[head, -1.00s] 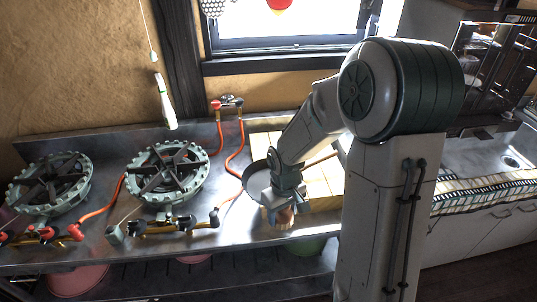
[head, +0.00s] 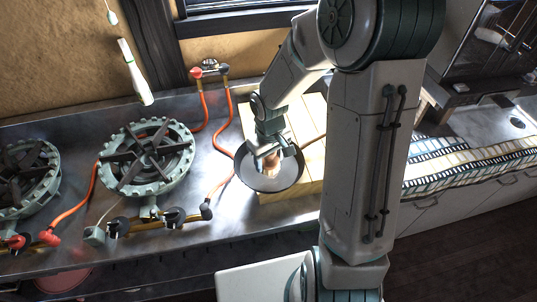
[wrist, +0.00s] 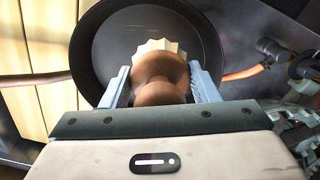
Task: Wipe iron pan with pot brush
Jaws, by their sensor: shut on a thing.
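The iron pan (head: 287,181) is dark and round and lies on pale wooden boards on the steel counter. It also fills the upper middle of the wrist view (wrist: 100,42). The pot brush (wrist: 160,72) has a brown wooden body with a pale scalloped end, and it points into the pan. My gripper (wrist: 162,88) is shut on the brown body, one finger on each side. In the head view my gripper (head: 275,157) is over the pan's inside. I cannot tell whether the pale end touches the pan's floor. The pan's handle (wrist: 35,80) runs left in the wrist view.
A gas burner (head: 148,157) with orange hoses stands left of the pan, and another burner (head: 22,178) is farther left. Wooden boards (head: 300,118) lie under and behind the pan. A striped cloth or mat (head: 455,160) lies by the sink at right.

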